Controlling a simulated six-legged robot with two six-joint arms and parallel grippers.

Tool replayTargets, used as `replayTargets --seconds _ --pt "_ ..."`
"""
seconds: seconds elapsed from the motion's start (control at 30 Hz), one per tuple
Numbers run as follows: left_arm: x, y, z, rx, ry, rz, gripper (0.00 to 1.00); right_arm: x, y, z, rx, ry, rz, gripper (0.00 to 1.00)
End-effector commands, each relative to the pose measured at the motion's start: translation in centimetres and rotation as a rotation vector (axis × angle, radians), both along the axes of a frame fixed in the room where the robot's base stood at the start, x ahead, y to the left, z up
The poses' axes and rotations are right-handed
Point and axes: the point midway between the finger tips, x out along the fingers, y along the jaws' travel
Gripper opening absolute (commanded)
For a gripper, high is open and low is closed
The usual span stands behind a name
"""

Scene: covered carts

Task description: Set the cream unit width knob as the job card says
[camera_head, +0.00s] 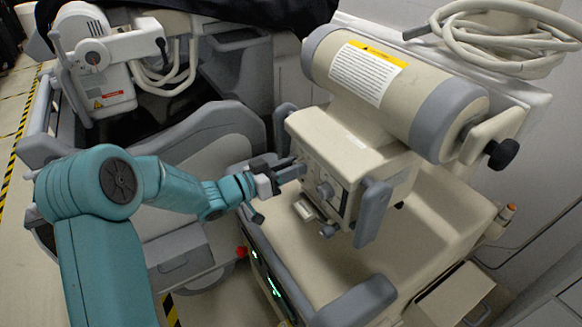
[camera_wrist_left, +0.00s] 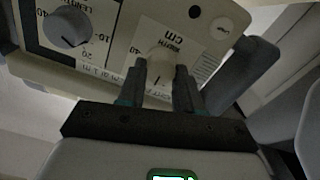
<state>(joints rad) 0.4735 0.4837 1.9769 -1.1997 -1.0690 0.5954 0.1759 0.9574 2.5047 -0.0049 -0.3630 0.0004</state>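The cream unit (camera_head: 345,150) stands on its cart with its control panel facing my left arm. In the left wrist view its panel shows upside down. The width knob (camera_wrist_left: 160,72), pale with a dark pointer line, sits under the "WIDTH cm" lettering. My left gripper (camera_head: 298,170) is at the panel. In the left wrist view its fingers (camera_wrist_left: 160,80) stand on either side of the width knob, close to its edges; I cannot tell whether they touch it. The scale around the knob is partly hidden by the fingers. My right gripper is not in view. No job card can be made out.
A grey length knob (camera_wrist_left: 65,28) sits beside the width knob on the panel. A grey handle (camera_head: 373,210) stands at the panel's near side. A cylinder with a yellow-topped label (camera_head: 368,72) lies above. Another white unit (camera_head: 105,75) stands at the back left.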

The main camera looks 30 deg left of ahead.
Motion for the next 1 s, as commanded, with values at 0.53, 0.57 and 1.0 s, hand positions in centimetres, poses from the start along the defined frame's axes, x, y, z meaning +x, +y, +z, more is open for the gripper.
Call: replayTargets --seconds 0.53,0.57,1.0 --pt "0.0 0.0 -0.4 0.094 -0.055 0.0 0.04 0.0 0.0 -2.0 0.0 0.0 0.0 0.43" --pt "0.0 0.0 -0.4 0.11 -0.066 0.0 0.04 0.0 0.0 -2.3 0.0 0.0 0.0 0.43" --pt "-0.1 -0.2 -0.6 0.452 -0.268 0.001 0.04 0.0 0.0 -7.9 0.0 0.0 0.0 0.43"
